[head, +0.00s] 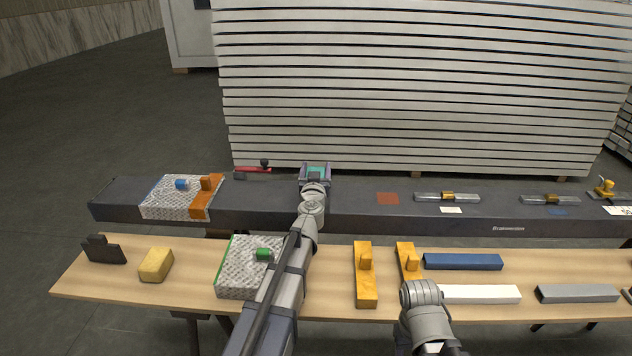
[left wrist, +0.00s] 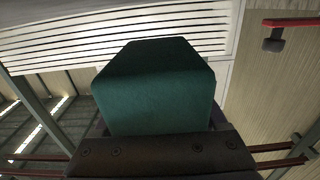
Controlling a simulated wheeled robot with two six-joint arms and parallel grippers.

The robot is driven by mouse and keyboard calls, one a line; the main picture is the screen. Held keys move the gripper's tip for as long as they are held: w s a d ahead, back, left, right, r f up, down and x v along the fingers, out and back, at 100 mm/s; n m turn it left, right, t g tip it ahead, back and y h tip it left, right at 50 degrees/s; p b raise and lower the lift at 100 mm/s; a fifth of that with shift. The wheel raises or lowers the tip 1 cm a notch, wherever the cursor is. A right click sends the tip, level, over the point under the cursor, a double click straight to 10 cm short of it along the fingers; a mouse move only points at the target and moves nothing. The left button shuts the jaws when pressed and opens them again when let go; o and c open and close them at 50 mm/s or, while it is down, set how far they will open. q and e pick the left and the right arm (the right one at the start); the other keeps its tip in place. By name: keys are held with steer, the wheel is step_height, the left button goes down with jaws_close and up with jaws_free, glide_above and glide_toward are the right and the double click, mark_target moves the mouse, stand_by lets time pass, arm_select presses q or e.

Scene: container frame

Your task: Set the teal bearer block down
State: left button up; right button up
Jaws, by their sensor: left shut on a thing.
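The teal bearer block (head: 316,169) is between the jaws of my left gripper (head: 315,173), over the far dark beam in the head view. My left gripper is shut on it. In the left wrist view the teal block (left wrist: 155,85) fills the middle, just beyond the dark gripper body. Whether its underside touches the beam is hidden. My right arm reaches in at the bottom right of the head view, over the wooden bench; its fingers do not show.
The wooden bench (head: 195,288) holds orange blocks (head: 366,285) and coloured bars. White stacked panels (head: 410,90) rise behind.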

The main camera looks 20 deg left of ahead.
arm_select(q)
step_height(320, 180, down, 3)
steer(key=shift+f+b, duration=0.1)
steer(key=shift+b, duration=1.05)
steer(key=o, duration=1.2)
steer(key=shift+o, duration=0.2)
steer(key=shift+r, duration=0.2)
steer(key=v, duration=1.2)
